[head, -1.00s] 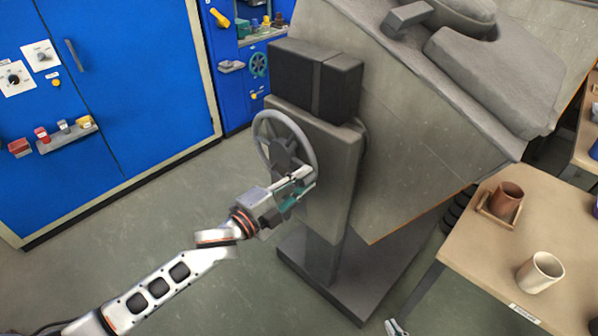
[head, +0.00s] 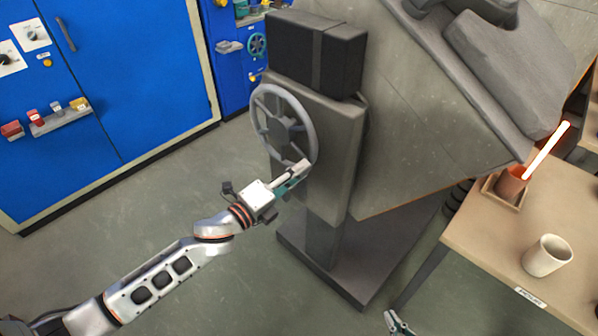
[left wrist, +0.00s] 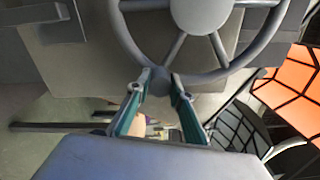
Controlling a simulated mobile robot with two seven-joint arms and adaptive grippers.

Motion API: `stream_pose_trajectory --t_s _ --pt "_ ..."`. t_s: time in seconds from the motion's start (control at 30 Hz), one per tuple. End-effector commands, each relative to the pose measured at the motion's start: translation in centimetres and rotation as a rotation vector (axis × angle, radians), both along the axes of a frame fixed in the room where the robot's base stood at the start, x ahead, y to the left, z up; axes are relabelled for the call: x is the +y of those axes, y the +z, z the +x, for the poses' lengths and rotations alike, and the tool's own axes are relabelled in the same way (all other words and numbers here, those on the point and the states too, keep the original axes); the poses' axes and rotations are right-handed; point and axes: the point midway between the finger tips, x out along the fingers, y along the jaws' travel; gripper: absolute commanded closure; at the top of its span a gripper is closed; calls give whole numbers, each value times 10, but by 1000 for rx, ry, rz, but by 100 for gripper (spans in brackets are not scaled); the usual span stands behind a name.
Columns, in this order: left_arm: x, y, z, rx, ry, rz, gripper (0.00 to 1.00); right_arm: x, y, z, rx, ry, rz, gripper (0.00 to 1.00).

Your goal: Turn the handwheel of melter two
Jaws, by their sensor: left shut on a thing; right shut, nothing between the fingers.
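The grey handwheel (head: 286,127) stands upright on the side of a grey metal block, the melter's stand (head: 335,150). No melter number is legible. My left gripper (head: 303,167) is shut on the lower right part of the wheel's rim. In the left wrist view the wheel's hub (left wrist: 200,12) and spokes show above, and my left fingers (left wrist: 158,84) meet at the bottom of the rim. My right gripper (head: 397,322) is shut and empty at the bottom edge of the head view, partly cut off.
Blue cabinets (head: 130,80) with a small shelf (head: 60,121) stand at the left. The floor (head: 150,210) between is clear.

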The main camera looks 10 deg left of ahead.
Motion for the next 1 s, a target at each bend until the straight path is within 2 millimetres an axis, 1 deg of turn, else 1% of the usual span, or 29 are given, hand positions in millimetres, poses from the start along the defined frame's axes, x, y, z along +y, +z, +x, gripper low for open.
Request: stream_pose_trajectory --t_s 0.03,0.33,0.37,0.4,0.43,0.8,0.93,1.0 --pt "0 -4 -1 3 0 4 100 0 0 0 0 0 -1 100" --pt "0 -3 -1 4 0 3 100 -1 0 1 -1 -1 -2 100" --pt "1 -3 0 4 0 3 74 -1 0 1 -1 -1 -2 100" --pt "0 -3 0 3 1 2 63 -1 0 1 -1 -1 -2 100" --pt "0 -3 0 3 1 2 62 -1 0 1 -1 -1 -2 100" --pt "2 -1 -2 1 0 2 62 -2 -1 1 -1 -2 -5 100" --pt "10 -2 -12 1 2 2 62 -2 -1 1 0 -1 -3 100" --pt "18 -2 -22 2 1 3 62 -1 -1 1 0 -1 -2 100"
